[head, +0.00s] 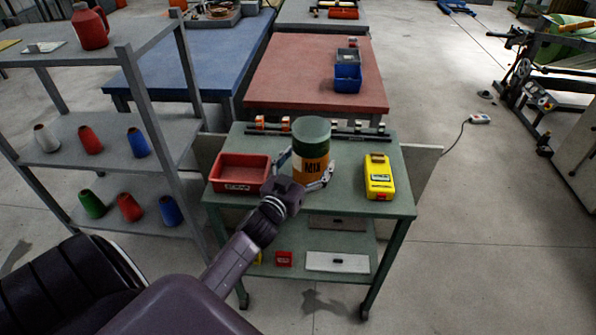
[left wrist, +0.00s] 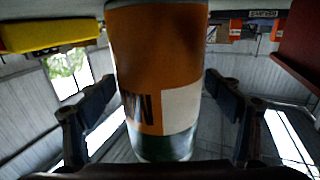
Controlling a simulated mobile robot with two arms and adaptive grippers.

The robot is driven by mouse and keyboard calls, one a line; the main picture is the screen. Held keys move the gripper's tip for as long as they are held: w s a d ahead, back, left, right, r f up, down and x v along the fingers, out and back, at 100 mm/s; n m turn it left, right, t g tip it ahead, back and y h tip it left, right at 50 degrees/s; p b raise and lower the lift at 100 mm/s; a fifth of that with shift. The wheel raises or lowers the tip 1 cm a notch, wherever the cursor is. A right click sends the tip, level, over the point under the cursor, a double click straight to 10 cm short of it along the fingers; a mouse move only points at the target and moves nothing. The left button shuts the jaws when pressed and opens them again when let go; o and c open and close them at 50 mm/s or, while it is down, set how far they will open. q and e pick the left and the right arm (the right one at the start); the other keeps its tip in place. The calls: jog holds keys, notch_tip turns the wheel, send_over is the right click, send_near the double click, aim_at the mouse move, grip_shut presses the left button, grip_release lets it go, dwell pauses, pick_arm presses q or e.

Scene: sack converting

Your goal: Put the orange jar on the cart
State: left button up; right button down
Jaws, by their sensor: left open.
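The orange jar (head: 311,166), with a dark green top, appears to stand upright on the green cart (head: 345,205), near the middle of its top. My left gripper (head: 305,173) is open around the jar, one finger on each side. In the left wrist view the jar (left wrist: 158,70) appears upside down between the two fingers of the left gripper (left wrist: 159,85), with gaps visible on both sides. The exact contact under the jar is hidden. My right gripper is not in view.
On the cart top, a red bin (head: 240,172) is left of the jar, a yellow case (head: 378,177) is right, and a dark rail (head: 350,134) runs behind. A grey shelf (head: 120,140) with several cones stands left. A red-topped table (head: 300,80) is behind.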

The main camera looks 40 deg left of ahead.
pick_arm(q)
jog(key=s+d, duration=0.1)
jog(key=s, duration=1)
jog(key=shift+d+b, duration=0.4)
jog(key=shift+b, duration=0.05)
jog(key=shift+w+r, duration=0.1)
